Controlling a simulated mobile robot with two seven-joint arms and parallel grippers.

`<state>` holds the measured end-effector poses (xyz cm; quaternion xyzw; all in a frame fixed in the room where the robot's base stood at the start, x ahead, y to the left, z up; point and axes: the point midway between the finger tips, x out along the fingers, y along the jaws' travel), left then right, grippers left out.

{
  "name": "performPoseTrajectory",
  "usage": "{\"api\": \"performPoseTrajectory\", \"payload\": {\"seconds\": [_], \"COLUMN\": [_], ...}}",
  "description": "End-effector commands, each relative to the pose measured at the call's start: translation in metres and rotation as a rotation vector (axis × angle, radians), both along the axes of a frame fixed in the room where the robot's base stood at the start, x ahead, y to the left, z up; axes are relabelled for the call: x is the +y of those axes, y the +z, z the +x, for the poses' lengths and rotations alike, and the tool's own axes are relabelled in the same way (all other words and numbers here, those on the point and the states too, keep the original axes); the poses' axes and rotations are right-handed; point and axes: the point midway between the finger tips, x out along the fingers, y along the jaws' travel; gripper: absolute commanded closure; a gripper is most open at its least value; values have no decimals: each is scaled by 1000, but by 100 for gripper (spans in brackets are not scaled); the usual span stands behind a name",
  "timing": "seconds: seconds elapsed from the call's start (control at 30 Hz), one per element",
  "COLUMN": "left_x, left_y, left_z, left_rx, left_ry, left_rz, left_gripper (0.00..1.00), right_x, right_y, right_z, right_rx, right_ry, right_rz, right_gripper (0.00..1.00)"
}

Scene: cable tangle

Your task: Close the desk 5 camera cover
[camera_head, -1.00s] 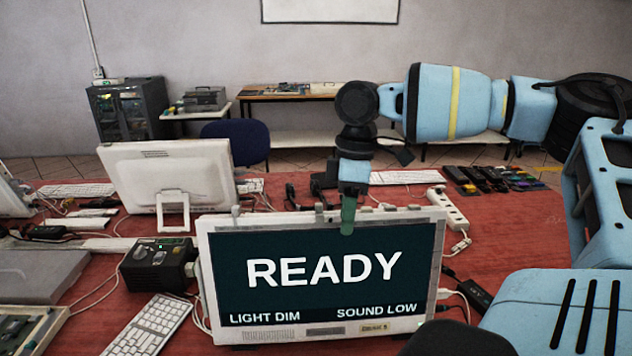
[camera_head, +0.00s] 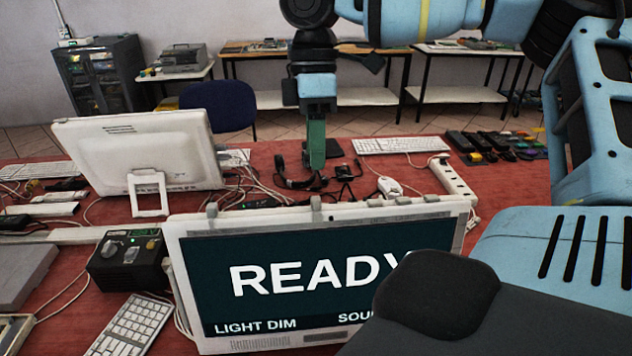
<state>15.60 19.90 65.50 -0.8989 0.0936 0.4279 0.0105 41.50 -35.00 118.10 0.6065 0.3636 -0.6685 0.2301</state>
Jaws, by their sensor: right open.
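The monitor (camera_head: 190,280) faces me in the middle, its screen reading READY, LIGHT DIM and SOUND LOW. Small grey pieces stand on its top edge, one at the left (camera_head: 211,209) and one near the middle (camera_head: 316,206). I cannot tell which is the camera cover, nor whether it is open or closed. No desk number is readable. My right gripper (camera_head: 315,160) points down just above the middle piece, its green fingers seen edge-on. It is open with nothing visible in it. A gap shows between fingertips and top edge. My left gripper is out of view.
A second monitor (camera_head: 140,150) stands back left, turned away. A black box (camera_head: 128,258) and white keyboard (camera_head: 135,325) lie left of the screen. Cables, a power strip (camera_head: 453,178) and another keyboard (camera_head: 400,145) lie behind it. A dark part covers the screen's lower right.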

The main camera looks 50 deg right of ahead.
Motion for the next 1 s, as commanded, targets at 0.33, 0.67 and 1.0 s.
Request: {"api": "performPoseTrajectory", "payload": {"seconds": [0.33, 0.67, 1.0], "left_x": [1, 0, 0], "left_y": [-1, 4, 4], "left_z": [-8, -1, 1], "left_rx": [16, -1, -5], "left_ry": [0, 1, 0], "left_rz": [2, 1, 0], "left_gripper": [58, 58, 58], "right_x": [6, 9, 9], "right_y": [-45, -73, -75], "right_z": [-8, -12, -12], "right_rx": [3, 0, 0], "right_ry": [-2, -2, -3], "right_rz": [1, 0, 0], "right_gripper": [58, 58, 67]}}
